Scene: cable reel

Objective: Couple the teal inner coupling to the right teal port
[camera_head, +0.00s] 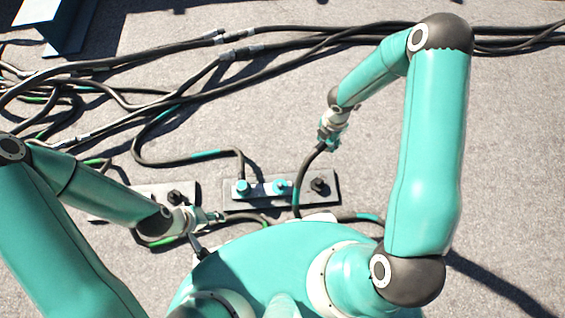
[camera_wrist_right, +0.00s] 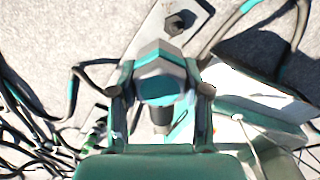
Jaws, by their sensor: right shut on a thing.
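My right gripper (camera_head: 331,134) is shut on the teal inner coupling. In the right wrist view the coupling (camera_wrist_right: 162,78) is a grey and teal hexagonal body between both fingers, and its black cable (camera_head: 299,180) hangs down in the head view. The right teal port (camera_head: 281,187) is a teal fitting in the middle of the port plate (camera_head: 240,205). The coupling is up and to the right of it, apart from it. The left teal port (camera_head: 243,188) has a cable at it. My left gripper (camera_head: 217,216) is low, left of the plate; its jaw opening is unclear.
A black port (camera_head: 319,185) stands at the plate's right end and shows in the wrist view (camera_wrist_right: 178,23). A second plate with a black fitting (camera_head: 175,197) is to the left. Tangled black cables (camera_head: 70,95) lie at left and along the back. The concrete at right is largely clear.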

